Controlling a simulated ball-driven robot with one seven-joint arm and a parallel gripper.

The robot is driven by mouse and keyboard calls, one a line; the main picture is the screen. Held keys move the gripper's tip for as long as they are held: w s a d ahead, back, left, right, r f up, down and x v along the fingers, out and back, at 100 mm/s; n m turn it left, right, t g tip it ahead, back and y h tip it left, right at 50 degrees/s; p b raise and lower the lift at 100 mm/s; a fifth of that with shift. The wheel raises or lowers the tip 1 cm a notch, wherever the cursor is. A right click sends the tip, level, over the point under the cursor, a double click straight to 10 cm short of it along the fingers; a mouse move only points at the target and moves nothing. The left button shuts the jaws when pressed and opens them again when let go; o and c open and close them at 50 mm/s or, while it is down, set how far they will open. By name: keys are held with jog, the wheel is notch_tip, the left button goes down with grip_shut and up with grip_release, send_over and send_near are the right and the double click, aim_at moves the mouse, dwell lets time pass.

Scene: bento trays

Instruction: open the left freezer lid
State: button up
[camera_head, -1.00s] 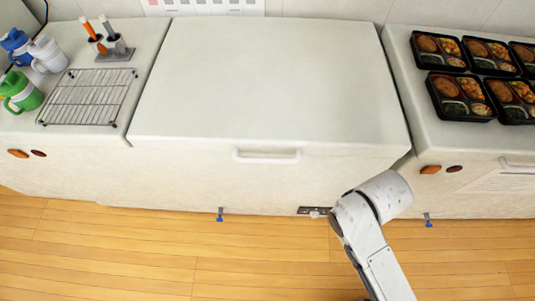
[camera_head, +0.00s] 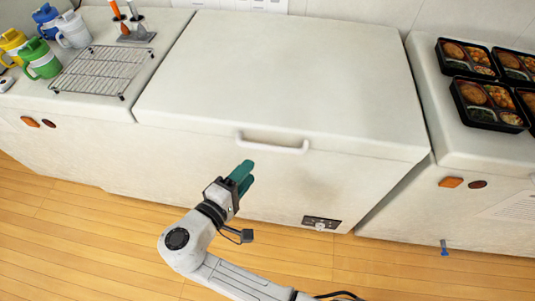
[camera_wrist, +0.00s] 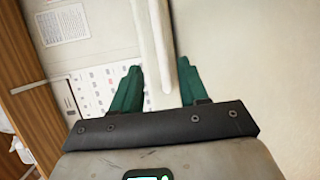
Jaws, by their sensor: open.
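A white chest freezer with its lid (camera_head: 290,70) shut fills the middle of the head view. A white bar handle (camera_head: 272,146) runs along the lid's front edge. My gripper (camera_head: 246,176) has teal fingers and appears just below the handle's left part, in front of the freezer. In the wrist view the fingers of my gripper (camera_wrist: 160,86) are apart, and the handle bar (camera_wrist: 150,40) lies ahead, in line with the gap between them. I cannot tell whether they touch it. Nothing is held.
A left unit carries a wire rack (camera_head: 100,70), a green mug (camera_head: 40,60) and other mugs. A right unit carries black bento trays (camera_head: 488,103). The freezer lid's top is clear. Bare wood floor (camera_head: 80,225) lies in front. A control panel (camera_head: 321,223) sits low on the freezer.

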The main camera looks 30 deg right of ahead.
aim_at(269, 150)
jog(key=p+x, duration=0.1)
jog(key=x, duration=0.9)
jog(key=shift+f, duration=0.1)
grip_shut()
dwell(0.4)
